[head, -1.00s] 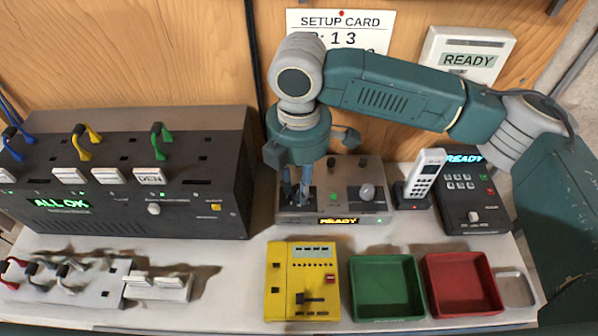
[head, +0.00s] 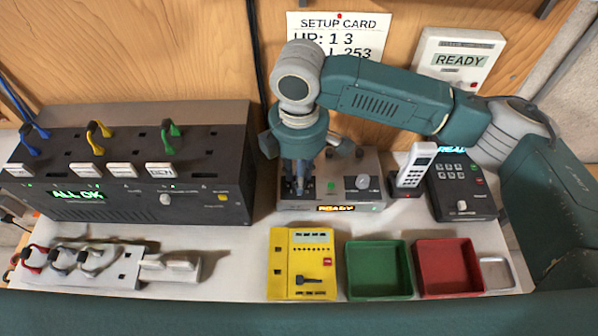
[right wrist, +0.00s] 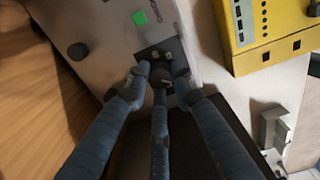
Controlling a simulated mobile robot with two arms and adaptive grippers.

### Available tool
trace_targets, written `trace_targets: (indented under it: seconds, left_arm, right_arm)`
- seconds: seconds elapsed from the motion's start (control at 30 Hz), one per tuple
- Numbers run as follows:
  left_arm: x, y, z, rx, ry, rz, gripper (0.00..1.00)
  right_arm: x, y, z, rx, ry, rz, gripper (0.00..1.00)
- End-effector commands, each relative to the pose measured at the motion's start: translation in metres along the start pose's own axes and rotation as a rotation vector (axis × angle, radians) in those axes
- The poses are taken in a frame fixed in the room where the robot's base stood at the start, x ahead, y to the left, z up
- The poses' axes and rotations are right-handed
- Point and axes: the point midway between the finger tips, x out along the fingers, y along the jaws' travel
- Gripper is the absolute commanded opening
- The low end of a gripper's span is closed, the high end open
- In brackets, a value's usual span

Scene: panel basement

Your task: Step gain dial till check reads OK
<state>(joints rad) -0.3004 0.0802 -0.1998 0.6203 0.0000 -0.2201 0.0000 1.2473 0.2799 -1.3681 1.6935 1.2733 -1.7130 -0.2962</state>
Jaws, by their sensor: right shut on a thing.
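A grey control box (head: 346,194) with an orange READY display stands at the back of the bench, below my right arm. My right gripper (head: 297,189) points down at the black plate on the box's left part. In the right wrist view, my right gripper's fingers (right wrist: 159,80) are closed around a small dark knob (right wrist: 161,84) on that plate, mostly hidden by them. I cannot read its label or setting. A green button (head: 331,187) and a pale round knob (head: 363,182) are on the same box. A wall unit (head: 459,60) reads READY. My left gripper is out of view.
A black unit (head: 215,190) reading ALL OK stands left. A handset (head: 416,164) and keypad unit (head: 461,187) stand right of the grey box. In front are a yellow box (head: 284,282), a green tray (head: 379,295) and a red tray (head: 448,291). A setup card (head: 338,35) is partly covered.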

Motion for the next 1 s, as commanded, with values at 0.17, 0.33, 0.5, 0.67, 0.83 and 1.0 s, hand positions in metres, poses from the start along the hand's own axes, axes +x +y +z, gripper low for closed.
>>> trace_targets:
  seconds: [0.17, 0.33, 0.5, 0.67, 0.83, 1.0]
  left_arm:
    - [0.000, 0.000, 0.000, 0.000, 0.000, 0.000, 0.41]
    - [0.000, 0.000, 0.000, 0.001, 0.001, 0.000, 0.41]
    - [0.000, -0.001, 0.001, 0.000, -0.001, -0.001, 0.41]
    - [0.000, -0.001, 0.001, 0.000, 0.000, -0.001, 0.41]
    - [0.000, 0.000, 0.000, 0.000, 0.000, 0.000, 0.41]
    - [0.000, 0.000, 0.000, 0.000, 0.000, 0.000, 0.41]
  right_arm:
    - [0.000, 0.000, 0.000, -0.001, 0.000, 0.000, 0.38]
    - [0.000, 0.000, 0.000, -0.001, 0.000, 0.000, 0.43]
    - [-0.002, 0.000, 0.000, -0.001, 0.001, 0.001, 0.43]
    - [-0.021, 0.001, -0.001, -0.002, 0.001, 0.004, 0.43]
    - [-0.050, 0.001, -0.001, -0.002, 0.002, 0.003, 0.43]
    - [-0.070, 0.000, -0.001, -0.001, 0.001, 0.001, 0.43]
